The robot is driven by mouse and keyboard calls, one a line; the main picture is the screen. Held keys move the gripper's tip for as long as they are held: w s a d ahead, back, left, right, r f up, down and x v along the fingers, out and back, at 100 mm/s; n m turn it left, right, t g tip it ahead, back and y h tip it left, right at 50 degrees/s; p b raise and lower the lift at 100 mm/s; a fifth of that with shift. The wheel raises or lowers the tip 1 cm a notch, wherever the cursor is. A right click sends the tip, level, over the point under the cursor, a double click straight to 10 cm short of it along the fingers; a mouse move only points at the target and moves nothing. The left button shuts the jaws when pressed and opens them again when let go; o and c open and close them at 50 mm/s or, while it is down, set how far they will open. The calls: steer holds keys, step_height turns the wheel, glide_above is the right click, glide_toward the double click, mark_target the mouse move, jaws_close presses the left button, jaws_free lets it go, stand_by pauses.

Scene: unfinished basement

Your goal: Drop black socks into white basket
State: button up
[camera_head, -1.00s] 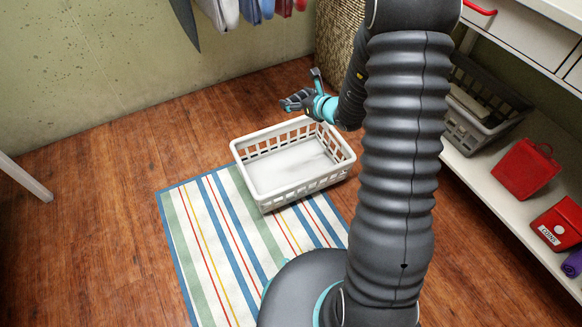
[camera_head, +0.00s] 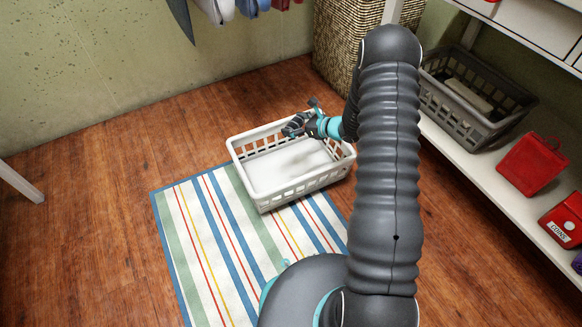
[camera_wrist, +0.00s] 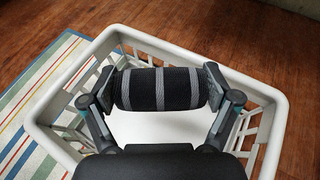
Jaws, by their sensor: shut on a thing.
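The white basket (camera_head: 262,195) stands on the floor, partly on the striped rug, in the head view. Its rim (camera_wrist: 155,37) surrounds the lower picture in the wrist view. The black socks (camera_wrist: 178,90) are a rolled bundle with grey stripes. My gripper (camera_wrist: 160,90) is shut on the socks, with one finger at each end of the roll. In the head view my gripper (camera_head: 300,122) is over the right back part of the basket. The socks are hard to make out there. The white basket floor under them looks empty where it shows.
A striped rug (camera_head: 195,215) lies under and in front of the basket. A wicker hamper (camera_head: 335,45) stands behind it by the wall. On the right, a shelf holds a grey basket (camera_head: 465,105) and red containers (camera_head: 532,162).

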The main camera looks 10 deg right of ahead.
steer(key=shift+f+b, duration=0.75)
steer(key=shift+f, duration=1.05)
steer(key=o, duration=0.9)
steer(key=shift+d, duration=0.1)
steer(key=v, duration=1.1)
steer(key=shift+s+d+r, duration=0.15)
steer(key=shift+s+d, duration=0.05)
steer(key=shift+s, duration=0.15)
